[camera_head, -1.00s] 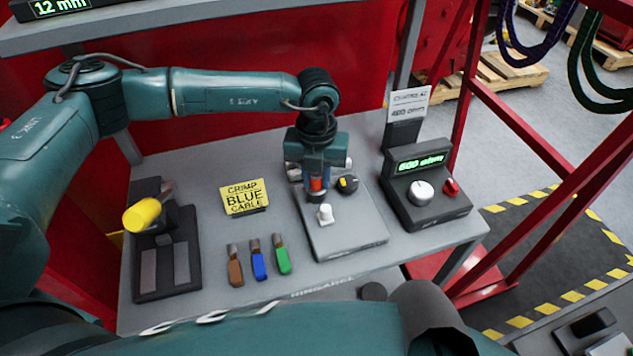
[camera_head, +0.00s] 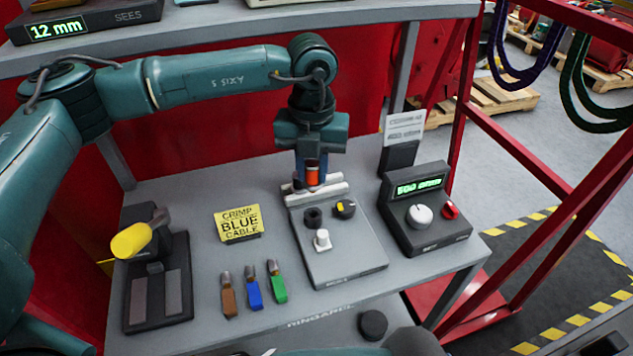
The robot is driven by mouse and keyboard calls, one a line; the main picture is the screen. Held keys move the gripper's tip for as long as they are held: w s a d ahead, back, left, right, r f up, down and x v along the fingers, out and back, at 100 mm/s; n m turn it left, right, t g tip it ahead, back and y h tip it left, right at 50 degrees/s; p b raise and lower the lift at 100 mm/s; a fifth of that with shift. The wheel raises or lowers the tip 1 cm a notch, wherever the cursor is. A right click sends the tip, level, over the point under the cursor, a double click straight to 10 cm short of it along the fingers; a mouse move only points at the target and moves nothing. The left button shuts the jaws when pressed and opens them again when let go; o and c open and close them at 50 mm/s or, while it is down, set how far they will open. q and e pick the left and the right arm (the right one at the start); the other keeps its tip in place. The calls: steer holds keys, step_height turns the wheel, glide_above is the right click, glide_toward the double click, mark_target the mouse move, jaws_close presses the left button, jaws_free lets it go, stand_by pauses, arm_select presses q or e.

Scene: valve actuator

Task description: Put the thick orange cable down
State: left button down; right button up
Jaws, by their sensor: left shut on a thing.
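My left gripper (camera_head: 312,178) hangs pointing down above the back of the grey test panel (camera_head: 345,262). It is shut on a short, upright orange piece, which looks like the thick orange cable (camera_head: 313,176). The fingers hide part of it. Its lower end appears just in front of or above the pale rods (camera_head: 331,188) at the panel's back edge; I cannot tell whether it touches them. The panel has a black round socket (camera_head: 313,217), a black knob with a yellow mark (camera_head: 344,208) and a white knob (camera_head: 322,240). My right gripper is out of view.
Brown (camera_head: 228,298), blue (camera_head: 252,290) and green (camera_head: 277,285) cable pieces lie on the bench (camera_head: 195,225). A yellow sign (camera_head: 238,223) reads "CRIMP BLUE CABLE". A yellow-handled press (camera_head: 132,241) stands left, a meter box (camera_head: 425,215) right. A shelf (camera_head: 240,30) runs behind the arm.

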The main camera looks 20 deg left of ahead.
arm_select(q)
steer(key=shift+r, duration=0.8)
steer(key=m, duration=0.2)
steer(key=s+m, duration=0.1)
steer(key=shift+a+f, duration=0.3)
steer(key=shift+f, duration=0.05)
steer(key=s+a+f+m, duration=0.2)
steer(key=s+m, duration=0.2)
steer(key=m, duration=1.3)
steer(key=s+a+f+m, duration=0.2)
steer(key=s+a+m, duration=0.1)
steer(key=m, duration=1.4)
steer(key=shift+s+m, duration=0.3)
steer(key=shift+s, duration=0.35)
steer(key=shift+f, duration=0.1)
